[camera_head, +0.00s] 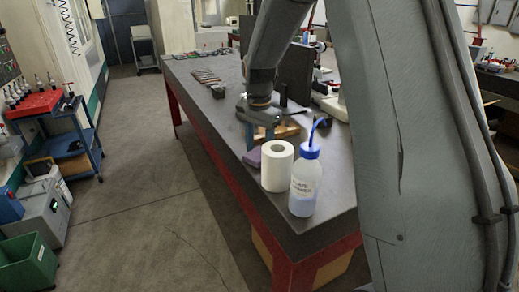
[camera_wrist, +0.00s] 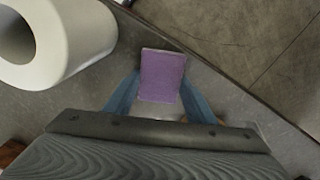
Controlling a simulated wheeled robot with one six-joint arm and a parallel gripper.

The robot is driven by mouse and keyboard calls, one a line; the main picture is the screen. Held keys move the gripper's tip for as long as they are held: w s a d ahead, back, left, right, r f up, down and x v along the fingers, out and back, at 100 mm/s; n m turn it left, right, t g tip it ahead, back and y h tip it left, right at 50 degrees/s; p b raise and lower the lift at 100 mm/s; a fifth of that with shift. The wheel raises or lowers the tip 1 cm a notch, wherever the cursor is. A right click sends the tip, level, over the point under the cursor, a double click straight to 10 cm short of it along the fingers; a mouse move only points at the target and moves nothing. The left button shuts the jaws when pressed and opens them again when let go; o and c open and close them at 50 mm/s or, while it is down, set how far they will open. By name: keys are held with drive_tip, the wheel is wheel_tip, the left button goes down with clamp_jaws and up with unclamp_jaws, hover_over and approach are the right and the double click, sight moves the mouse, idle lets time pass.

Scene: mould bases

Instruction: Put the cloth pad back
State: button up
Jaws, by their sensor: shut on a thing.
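The cloth pad (camera_wrist: 162,76) is a flat purple rectangle between the two blue fingers of my gripper (camera_wrist: 162,88) in the wrist view. The fingers are shut on its sides. In the head view the pad (camera_head: 252,157) shows near the left edge of the grey bench, just left of the paper roll. My gripper (camera_head: 259,143) points down there, partly behind the roll. I cannot tell whether the pad touches the bench top or is slightly above it.
The white paper roll (camera_head: 277,168) stands close by, also seen in the wrist view (camera_wrist: 62,40). A wash bottle (camera_head: 305,182) with a blue cap stands right of it. The bench (camera_head: 222,122) edge is close to the pad. Small dark parts (camera_head: 206,77) lie farther back.

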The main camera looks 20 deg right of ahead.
sight(259, 153)
drive_tip(key=shift+f, duration=0.1)
drive_tip(key=o, duration=1)
wheel_tip(259, 153, up, 12)
drive_tip(key=b, duration=0.2)
drive_tip(key=shift+b, duration=0.35)
drive_tip(key=shift+r, duration=0.25)
